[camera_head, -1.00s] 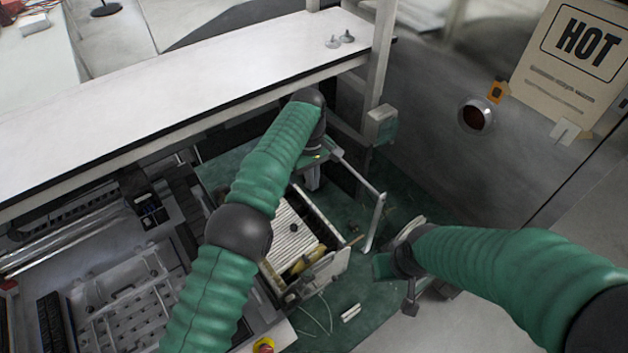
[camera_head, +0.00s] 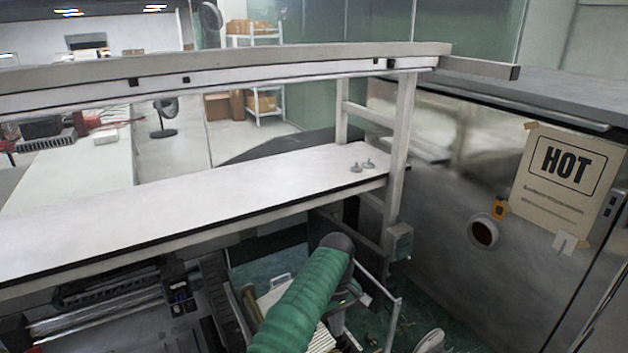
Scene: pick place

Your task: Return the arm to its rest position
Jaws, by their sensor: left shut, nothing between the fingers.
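My left arm (camera_head: 300,305) comes up from the bottom edge in its green sleeve, ending in a dark rounded wrist joint. My left gripper (camera_head: 348,302) is below and beside that joint, partly hidden by it. It is shut and holds nothing. It hangs above the green floor, close to a tray with pale slats (camera_head: 268,298), which the arm partly covers. Only a small grey piece, apparently of my right wrist, shows at the bottom edge; my right gripper is out of view.
A long white shelf (camera_head: 200,205) crosses behind the left arm, with two small grey parts (camera_head: 362,166) on it. A metal post (camera_head: 399,150) stands at its right end. A steel cabinet (camera_head: 450,200) with a HOT sign (camera_head: 565,175) is at right. Machinery fills the lower left.

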